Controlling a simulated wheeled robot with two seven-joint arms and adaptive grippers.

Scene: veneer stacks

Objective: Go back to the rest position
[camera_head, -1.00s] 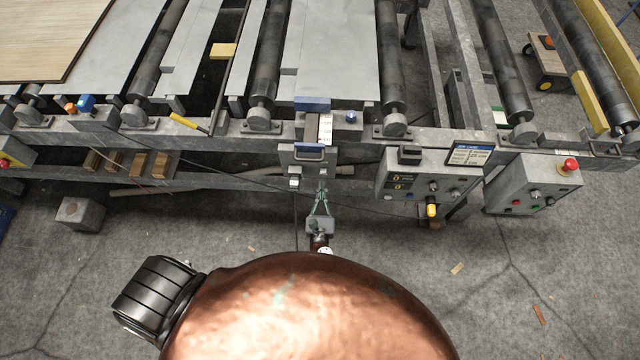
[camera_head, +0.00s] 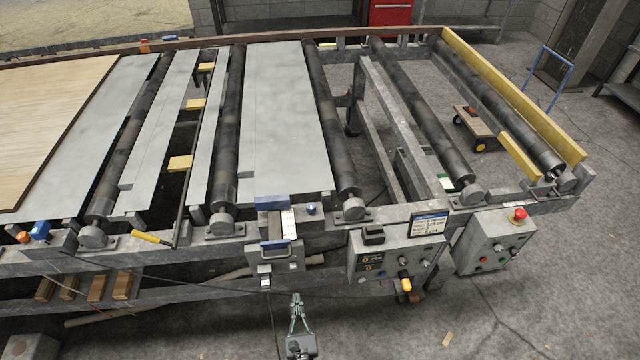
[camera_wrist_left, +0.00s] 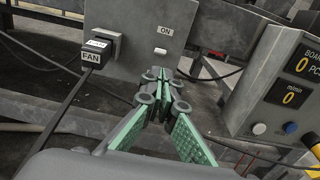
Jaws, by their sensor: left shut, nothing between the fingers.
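My left gripper (camera_head: 297,300) shows at the bottom middle of the head view, below the front rail of the roller conveyor. Its green-padded fingers are closed together with nothing between them. In the left wrist view the fingertips (camera_wrist_left: 163,80) meet in front of a grey switch plate (camera_wrist_left: 140,30) with ON and FAN labels. The fingers look apart from the plate, though the exact gap is hard to tell. My right gripper is in neither current view.
A control box (camera_head: 392,255) with a yellow knob hangs right of the gripper. Another box (camera_head: 495,240) has a red button. The conveyor frame (camera_head: 190,248) runs across above the gripper. A wood sheet (camera_head: 50,120) lies at left. Open concrete floor (camera_head: 530,310) is at lower right.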

